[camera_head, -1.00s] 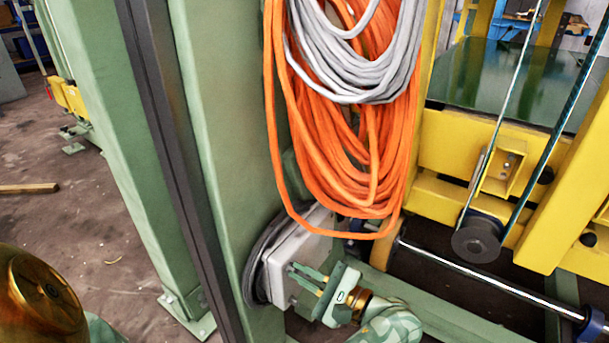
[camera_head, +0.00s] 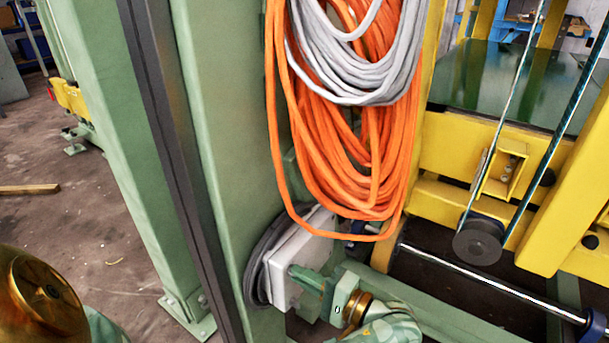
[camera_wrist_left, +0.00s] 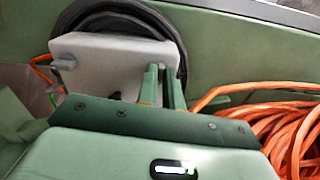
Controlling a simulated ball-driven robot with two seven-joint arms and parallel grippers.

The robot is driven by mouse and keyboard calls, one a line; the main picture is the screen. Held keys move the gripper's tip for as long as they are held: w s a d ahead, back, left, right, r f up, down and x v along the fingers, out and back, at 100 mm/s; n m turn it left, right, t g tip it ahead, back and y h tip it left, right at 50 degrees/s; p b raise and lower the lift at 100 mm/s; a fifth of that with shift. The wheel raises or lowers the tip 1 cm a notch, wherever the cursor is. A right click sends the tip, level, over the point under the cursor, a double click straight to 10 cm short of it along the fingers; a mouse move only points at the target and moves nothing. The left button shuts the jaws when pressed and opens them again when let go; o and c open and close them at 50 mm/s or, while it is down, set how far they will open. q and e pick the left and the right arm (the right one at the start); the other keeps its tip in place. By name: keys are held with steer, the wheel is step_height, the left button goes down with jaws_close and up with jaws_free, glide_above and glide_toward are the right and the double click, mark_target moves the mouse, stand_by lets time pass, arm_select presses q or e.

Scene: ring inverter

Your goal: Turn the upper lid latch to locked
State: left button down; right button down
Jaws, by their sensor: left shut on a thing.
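A pale grey box (camera_head: 287,260) is fixed to the green column low in the head view, with a dark grey cable coiled behind it. It also shows in the left wrist view (camera_wrist_left: 108,48). My left gripper (camera_head: 298,274) is at the box's front face, below the hanging cables. In the left wrist view its fingers (camera_wrist_left: 163,80) are shut on the upper lid latch, which they hide, so its angle cannot be told. A second, lower latch (camera_wrist_left: 65,62) shows as a small grey knob at the box's other end. My right gripper is not in view.
Orange cable (camera_head: 350,170) and grey cable (camera_head: 355,85) hang in loops just above the box, close to my left gripper. The green column (camera_head: 215,150) stands beside it. A yellow frame (camera_head: 470,145) with a pulley (camera_head: 479,240) and a shiny rod (camera_head: 490,285) are to the right.

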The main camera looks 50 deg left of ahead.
arm_select(q)
steer(key=shift+f+n, duration=0.1)
steer(key=shift+n, duration=0.5)
steer(key=c, duration=1.5)
jaws_free()
steer(key=shift+d, duration=0.1)
steer(key=shift+c, duration=0.2)
